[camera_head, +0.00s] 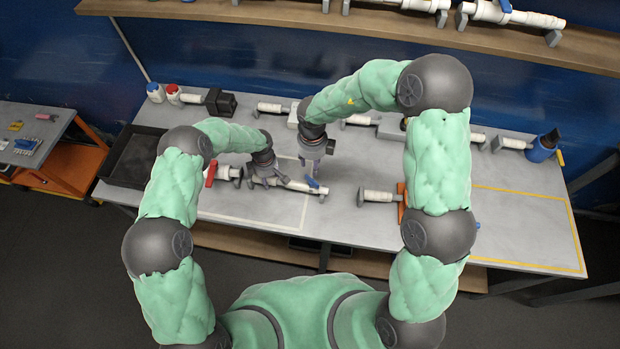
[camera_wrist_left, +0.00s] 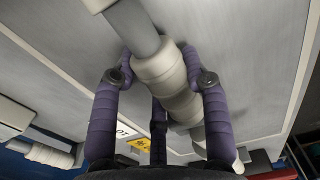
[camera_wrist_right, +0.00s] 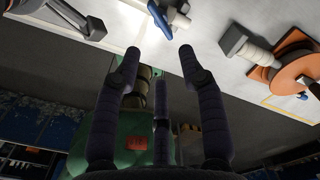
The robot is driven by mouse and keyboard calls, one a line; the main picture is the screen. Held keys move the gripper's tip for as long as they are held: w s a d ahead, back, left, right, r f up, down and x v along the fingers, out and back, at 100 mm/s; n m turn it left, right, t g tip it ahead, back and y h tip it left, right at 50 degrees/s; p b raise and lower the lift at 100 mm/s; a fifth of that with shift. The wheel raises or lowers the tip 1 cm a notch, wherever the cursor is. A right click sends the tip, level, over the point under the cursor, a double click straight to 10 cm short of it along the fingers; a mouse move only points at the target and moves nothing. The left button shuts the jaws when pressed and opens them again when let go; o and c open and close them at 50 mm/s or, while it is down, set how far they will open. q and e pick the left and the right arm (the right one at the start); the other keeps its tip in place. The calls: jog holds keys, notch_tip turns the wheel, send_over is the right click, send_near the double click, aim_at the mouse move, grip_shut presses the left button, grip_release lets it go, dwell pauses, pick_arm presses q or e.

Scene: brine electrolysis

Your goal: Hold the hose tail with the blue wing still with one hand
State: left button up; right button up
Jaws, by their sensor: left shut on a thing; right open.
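The hose tail with the blue wing (camera_head: 298,185) is a white and grey fitting lying across the middle of the table. Its blue wing (camera_head: 313,183) is near the right end and also shows in the right wrist view (camera_wrist_right: 159,20). My left gripper (camera_head: 268,181) is shut around the left part of the fitting; the left wrist view shows its fingers on both sides of the white ribbed body (camera_wrist_left: 172,85). My right gripper (camera_head: 309,168) is open and empty, above the fitting near the blue wing. The right wrist view shows its fingers (camera_wrist_right: 158,58) apart.
A white fitting with a red wing (camera_head: 210,174) lies just left of my left gripper. A white fitting (camera_head: 378,196) with an orange disc (camera_wrist_right: 300,72) stands to the right. A black tray (camera_head: 118,181) is at the left; several fittings line the back. The yellow-outlined area (camera_head: 530,232) is clear.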

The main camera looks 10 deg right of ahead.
aim_at(312, 181)
notch_tip(312, 181, down, 11)
jog(key=shift+f, duration=0.15)
dwell(0.5)
grip_shut()
dwell(0.4)
